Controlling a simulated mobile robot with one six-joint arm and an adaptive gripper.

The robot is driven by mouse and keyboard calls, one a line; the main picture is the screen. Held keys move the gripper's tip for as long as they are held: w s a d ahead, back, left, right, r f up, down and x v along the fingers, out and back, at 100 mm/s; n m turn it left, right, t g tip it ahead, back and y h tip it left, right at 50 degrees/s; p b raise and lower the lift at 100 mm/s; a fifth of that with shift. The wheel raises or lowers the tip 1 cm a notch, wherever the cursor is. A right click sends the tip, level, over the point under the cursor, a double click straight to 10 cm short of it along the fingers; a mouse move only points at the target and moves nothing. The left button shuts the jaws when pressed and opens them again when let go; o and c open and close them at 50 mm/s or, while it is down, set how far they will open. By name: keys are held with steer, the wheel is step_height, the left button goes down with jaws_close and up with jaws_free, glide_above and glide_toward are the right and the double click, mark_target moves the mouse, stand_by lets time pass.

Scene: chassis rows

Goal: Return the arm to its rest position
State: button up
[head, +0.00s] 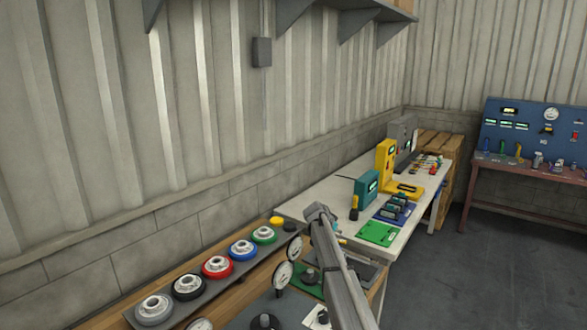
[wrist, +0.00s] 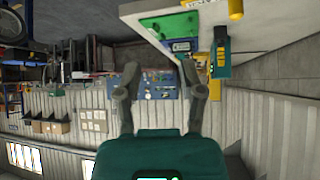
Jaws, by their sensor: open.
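My gripper (wrist: 162,88) is open and empty in the wrist view, its two grey fingers apart with nothing between them. The wrist view looks out across the workshop and is turned upside down. In the head view my grey arm (head: 340,275) reaches up from the bottom edge, in front of the near end of the white bench (head: 407,232). I cannot make out the fingers in the head view.
A green mat (head: 379,233), a teal device (head: 366,190) and a yellow device (head: 386,165) stand on the white bench. Several coloured round parts sit on a grey rack (head: 196,289) at lower left. A blue panel (head: 525,128) stands far right. The floor (head: 480,280) at right is clear.

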steer(key=s+f+n+g+y+b, duration=0.1)
steer(key=s+f+n+g+y, duration=0.1)
steer(key=s, duration=1.5)
steer(key=s+f+n+g+y+b, duration=0.1)
steer(key=s+f+n+g+y, duration=0.1)
steer(key=s, duration=1.5)
steer(key=s+f+n+g+y+b, duration=0.1)
steer(key=s+f+n, duration=0.3)
steer(key=s, duration=1.4)
steer(key=shift+a+f+n+g+y, duration=0.15)
steer(key=shift+a+n+g+y, duration=0.2)
steer(key=shift+n+y, duration=0.6)
